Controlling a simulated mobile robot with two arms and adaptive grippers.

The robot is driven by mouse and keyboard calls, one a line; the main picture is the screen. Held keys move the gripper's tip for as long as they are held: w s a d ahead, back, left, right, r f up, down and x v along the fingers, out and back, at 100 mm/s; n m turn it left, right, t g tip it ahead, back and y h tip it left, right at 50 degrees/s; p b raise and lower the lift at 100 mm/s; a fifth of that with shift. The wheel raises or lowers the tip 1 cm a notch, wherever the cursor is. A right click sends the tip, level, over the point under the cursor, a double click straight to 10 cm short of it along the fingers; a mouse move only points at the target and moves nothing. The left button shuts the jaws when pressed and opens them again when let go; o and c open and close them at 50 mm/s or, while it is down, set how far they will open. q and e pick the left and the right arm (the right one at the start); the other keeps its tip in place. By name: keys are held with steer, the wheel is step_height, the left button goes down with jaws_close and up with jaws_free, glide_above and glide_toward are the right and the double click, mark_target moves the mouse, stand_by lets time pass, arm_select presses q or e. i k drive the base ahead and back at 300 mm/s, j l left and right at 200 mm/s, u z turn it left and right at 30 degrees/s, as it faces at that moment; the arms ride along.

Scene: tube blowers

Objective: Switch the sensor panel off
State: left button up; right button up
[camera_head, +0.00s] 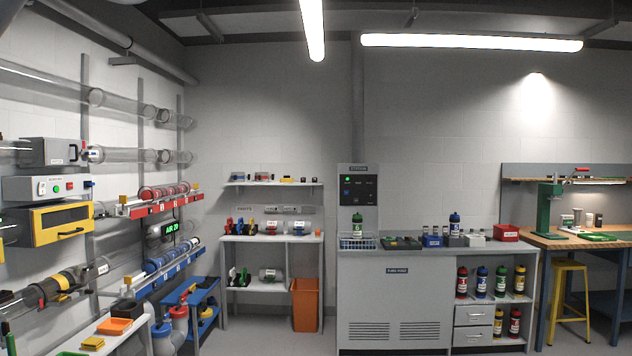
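A light grey control box (45,187) with a white rocker switch, a green button and a red button is mounted on the left wall. Its small label is too blurred to read, so I cannot tell whether it is the sensor panel. A dark panel (358,187) on the back wall has a lit green light, small marks and a red spot; its label seems to read "SYSTEM". Neither of my grippers is in view.
Clear tubes (125,155) and a yellow-fronted box (50,223) line the left wall. A grey cabinet (390,300) stands at the back, an orange bin (305,305) beside it. A wooden workbench (560,240) and yellow stool (570,267) are at right. The floor in front is clear.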

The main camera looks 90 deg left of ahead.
mark_target(41, 184)
steer(key=j+u, duration=0.3)
steer(key=j, duration=0.15)
steer(key=j+u, duration=0.25)
steer(key=j, duration=0.15)
steer(key=i+j+u, duration=0.15)
steer(key=j+u, duration=0.15)
steer(key=j, duration=0.15)
steer(key=i+j+u, duration=0.15)
steer(key=j+u, duration=0.45)
steer(key=u, duration=0.2)
steer(key=j+u, duration=0.3)
steer(key=u, duration=0.2)
steer(key=j+u, duration=0.3)
steer(key=u, duration=0.2)
steer(key=i+j+u, duration=0.1)
steer(key=j+u, duration=0.15)
steer(key=u, duration=0.2)
steer(key=j+u, duration=0.15)
steer(key=u, duration=0.25)
steer(key=j+u, duration=0.1)
steer(key=u, duration=0.3)
steer(key=i+j+u, duration=0.1)
steer(key=u, duration=0.3)
steer(key=i+l+z, duration=0.4)
steer(key=i+z, duration=0.35)
steer(key=i, duration=0.2)
